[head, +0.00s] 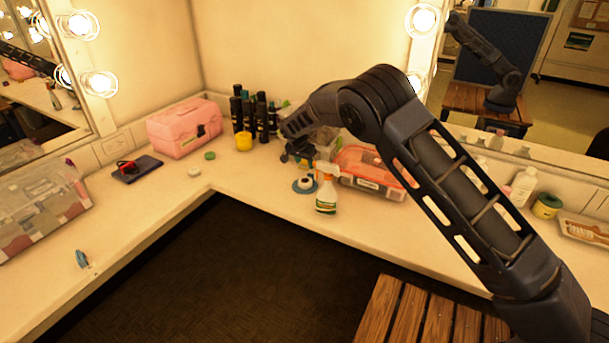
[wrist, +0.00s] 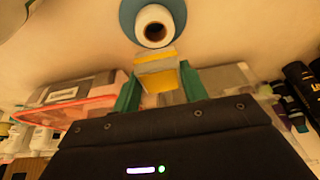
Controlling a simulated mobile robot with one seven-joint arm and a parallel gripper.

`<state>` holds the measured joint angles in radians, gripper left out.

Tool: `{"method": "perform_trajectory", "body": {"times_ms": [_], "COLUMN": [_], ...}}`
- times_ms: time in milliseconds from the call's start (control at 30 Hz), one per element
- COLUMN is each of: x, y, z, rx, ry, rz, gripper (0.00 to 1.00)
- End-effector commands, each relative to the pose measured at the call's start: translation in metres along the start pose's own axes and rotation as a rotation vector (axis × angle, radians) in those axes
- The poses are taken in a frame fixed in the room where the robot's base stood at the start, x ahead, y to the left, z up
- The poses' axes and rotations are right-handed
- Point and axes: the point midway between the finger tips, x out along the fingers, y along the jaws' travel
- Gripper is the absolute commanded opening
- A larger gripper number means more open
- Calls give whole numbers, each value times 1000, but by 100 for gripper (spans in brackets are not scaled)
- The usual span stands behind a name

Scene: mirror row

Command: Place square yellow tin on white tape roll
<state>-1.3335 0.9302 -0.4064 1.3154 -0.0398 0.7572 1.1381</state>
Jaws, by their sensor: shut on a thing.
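My gripper (wrist: 158,88) has its green fingers shut on the square yellow tin (wrist: 160,78), which shows a yellow side and a greyish face in the wrist view. The white tape roll (wrist: 153,27) with its dark core lies just beyond the tin, on a round blue piece. In the head view my gripper (head: 297,155) is over the counter near the corner, and the tape roll (head: 305,182) sits on the blue piece below it. The tin appears held above the counter, apart from the roll. In the head view the tin is hard to make out behind my gripper.
Dark bottles (head: 255,115), a yellow jar (head: 243,141) and a pink case (head: 184,128) stand left. Bare counter (head: 245,178) lies left of the roll.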

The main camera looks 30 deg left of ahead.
Motion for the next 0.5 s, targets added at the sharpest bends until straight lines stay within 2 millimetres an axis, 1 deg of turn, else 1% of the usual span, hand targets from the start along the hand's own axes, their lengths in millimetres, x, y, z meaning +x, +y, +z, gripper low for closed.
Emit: {"method": "perform_trajectory", "body": {"times_ms": [33,100,267,333,500], "x": [6,12,18,24,45], "y": [0,0,0,0,0], "z": [2,5,7,10,19], "rx": [-1,-1,0,-1,-1], "ry": [0,1,0,0,0], "rz": [0,0,0,1,1], "gripper": [20,20,20,20,20]}}
